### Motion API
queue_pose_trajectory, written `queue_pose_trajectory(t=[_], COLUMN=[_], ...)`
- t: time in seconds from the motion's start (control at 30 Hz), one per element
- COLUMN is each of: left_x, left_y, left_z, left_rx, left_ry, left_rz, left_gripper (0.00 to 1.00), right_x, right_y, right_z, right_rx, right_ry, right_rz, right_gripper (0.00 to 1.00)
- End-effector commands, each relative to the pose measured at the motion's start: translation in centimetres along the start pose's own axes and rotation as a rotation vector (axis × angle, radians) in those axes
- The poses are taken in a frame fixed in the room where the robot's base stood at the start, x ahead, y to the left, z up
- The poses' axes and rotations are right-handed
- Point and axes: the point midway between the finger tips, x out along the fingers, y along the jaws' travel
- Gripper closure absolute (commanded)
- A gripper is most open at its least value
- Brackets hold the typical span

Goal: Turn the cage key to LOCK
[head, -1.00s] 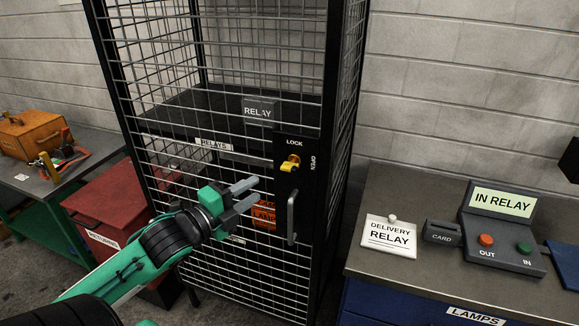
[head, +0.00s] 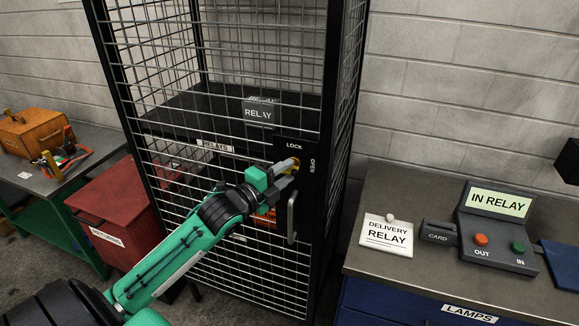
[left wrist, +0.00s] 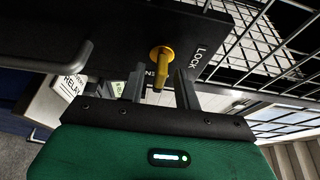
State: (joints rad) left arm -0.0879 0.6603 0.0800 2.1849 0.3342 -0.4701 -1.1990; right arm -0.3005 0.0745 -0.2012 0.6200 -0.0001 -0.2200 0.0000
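The yellow cage key (left wrist: 159,68) sits in the black lock plate (left wrist: 115,45) on the cage door. In the left wrist view its handle points towards the partly hidden OPEN label, and the LOCK label (left wrist: 199,62) is off to the right. My left gripper (head: 292,167) is at the plate, its fingers open with one on each side of the key handle; a gap shows on both sides. In the head view the fingers hide most of the key (head: 295,169). My right gripper is not in view.
The door handle (head: 292,217) is just below the plate. The wire cage (head: 325,200) holds a RELAY box (head: 258,113) on its shelf. A bench (head: 400,190) with a button console (head: 495,228) is at right; a red bin (head: 118,205) is at left.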

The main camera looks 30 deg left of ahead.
Motion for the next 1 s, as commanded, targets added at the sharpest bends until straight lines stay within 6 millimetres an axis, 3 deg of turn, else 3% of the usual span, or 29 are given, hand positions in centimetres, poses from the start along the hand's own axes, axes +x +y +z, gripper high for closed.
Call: queue_pose_trajectory(t=[0.2,0.57,0.73,1.0], left_x=[1.7,1.9,1.9,1.9], left_y=[-0.1,0.0,0.0,0.1], left_z=[0.0,-0.1,0.0,0.0], left_rx=[-0.001,0.0,0.0,-0.01], left_ry=[0.0,0.001,0.001,0.001], left_rz=[0.0,0.0,0.0,-0.004], left_gripper=[0.67,0.67,1.0,1.0], right_x=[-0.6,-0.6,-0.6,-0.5], right_y=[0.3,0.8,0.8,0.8], right_z=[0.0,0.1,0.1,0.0], right_rx=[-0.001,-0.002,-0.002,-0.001], right_ry=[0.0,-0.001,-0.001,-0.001], right_rz=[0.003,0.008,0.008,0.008], right_gripper=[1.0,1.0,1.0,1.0])
